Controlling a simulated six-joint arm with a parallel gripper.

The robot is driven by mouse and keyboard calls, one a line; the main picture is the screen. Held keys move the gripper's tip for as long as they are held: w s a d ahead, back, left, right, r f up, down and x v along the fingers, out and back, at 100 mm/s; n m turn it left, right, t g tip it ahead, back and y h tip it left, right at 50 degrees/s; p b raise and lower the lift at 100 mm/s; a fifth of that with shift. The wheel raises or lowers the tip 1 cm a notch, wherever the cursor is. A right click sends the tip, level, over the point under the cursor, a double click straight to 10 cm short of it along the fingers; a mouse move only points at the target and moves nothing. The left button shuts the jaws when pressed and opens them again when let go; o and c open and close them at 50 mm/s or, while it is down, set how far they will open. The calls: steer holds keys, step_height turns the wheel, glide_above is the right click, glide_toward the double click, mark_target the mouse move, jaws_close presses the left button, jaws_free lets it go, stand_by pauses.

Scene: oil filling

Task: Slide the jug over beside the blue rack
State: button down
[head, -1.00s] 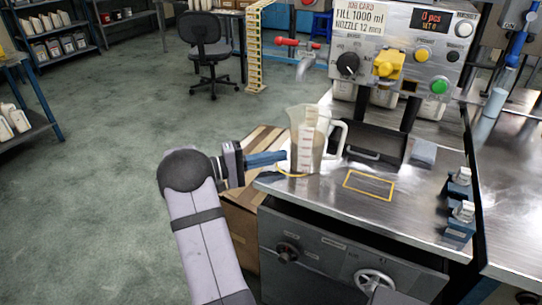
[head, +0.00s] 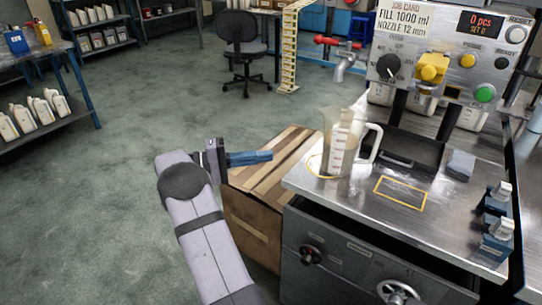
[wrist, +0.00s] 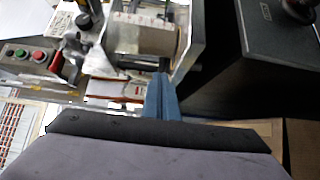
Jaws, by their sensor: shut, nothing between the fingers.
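The jug (head: 338,150) is clear, with red scale marks and a handle on its right. It stands upright near the left edge of the steel bench, over a yellow ring mark. My gripper (head: 272,157) is left of the jug, past the bench edge, with its blue fingers shut and empty. A clear gap separates the fingertips from the jug. In the wrist view the shut fingers (wrist: 163,98) point up the picture. Two blue holders (head: 496,222) with metal tops stand at the bench's right; I cannot tell whether they are the blue rack.
A yellow rectangle (head: 401,193) marks bare bench right of the jug. Behind it are a dark tray (head: 408,150) and a small grey block (head: 461,164). The filling machine (head: 445,55) stands over the back. A wooden crate (head: 265,190) is left of the bench.

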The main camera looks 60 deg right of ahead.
steer(key=r+p, duration=0.1)
steer(key=p, duration=0.1)
steer(key=w+d+r+p, duration=0.1)
steer(key=p, duration=0.2)
steer(key=d+r+p, duration=0.1)
steer(key=p, duration=0.1)
steer(key=shift+w+r, duration=0.2)
steer(key=shift+r, duration=0.2)
steer(key=shift+d, duration=0.1)
steer(key=shift+s+a+p+x, duration=0.35)
steer(key=shift+p+x, duration=0.15)
steer(key=shift+x, duration=1.65)
steer(key=shift+s+a+p+x, duration=0.35)
steer(key=shift+p+x, duration=0.2)
steer(key=shift+x, duration=1.55)
steer(key=shift+s+a+p+x, duration=0.35)
steer(key=shift+p+x, duration=0.15)
steer(key=shift+x, duration=1.65)
